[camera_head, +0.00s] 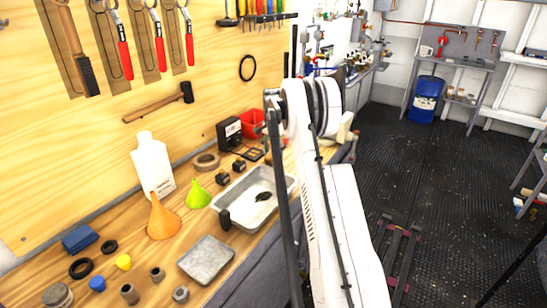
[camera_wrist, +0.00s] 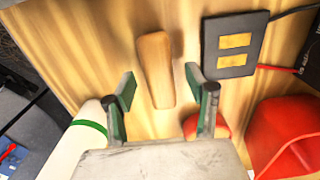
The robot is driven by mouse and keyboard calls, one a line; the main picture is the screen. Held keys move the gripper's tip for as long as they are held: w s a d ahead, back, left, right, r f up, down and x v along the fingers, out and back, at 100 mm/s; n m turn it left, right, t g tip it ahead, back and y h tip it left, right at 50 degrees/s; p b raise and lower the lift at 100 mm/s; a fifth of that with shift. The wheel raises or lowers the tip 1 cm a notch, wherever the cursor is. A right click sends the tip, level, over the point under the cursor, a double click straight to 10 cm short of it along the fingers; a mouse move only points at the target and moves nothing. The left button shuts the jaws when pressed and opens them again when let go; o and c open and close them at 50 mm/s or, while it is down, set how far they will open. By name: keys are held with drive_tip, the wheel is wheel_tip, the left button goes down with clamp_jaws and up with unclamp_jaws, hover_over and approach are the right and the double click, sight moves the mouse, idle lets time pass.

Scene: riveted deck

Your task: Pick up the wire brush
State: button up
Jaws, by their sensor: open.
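In the wrist view, a light wooden block or handle (camera_wrist: 156,68) lies on the wooden bench top, long side running away from my gripper. It looks like the wire brush, but I can make out no bristles. My gripper (camera_wrist: 160,80) is open, with one finger on each side of the wooden piece's near part. I see a gap on both sides, and nothing is held. I cannot tell how high the fingers are above the bench. In the head view my arm hides this spot.
A black panel with two yellow patches (camera_wrist: 233,45) and a red bin (camera_wrist: 288,138) lie to the right. A white cylinder with a green band (camera_wrist: 88,135) is at left. The head view shows a metal tray (camera_head: 228,217), funnel (camera_head: 162,222) and white bottle (camera_head: 152,165) on the bench.

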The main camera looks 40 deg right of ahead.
drive_tip(key=shift+f, duration=0.65)
clamp_jaws()
drive_tip(key=shift+r, duration=0.15)
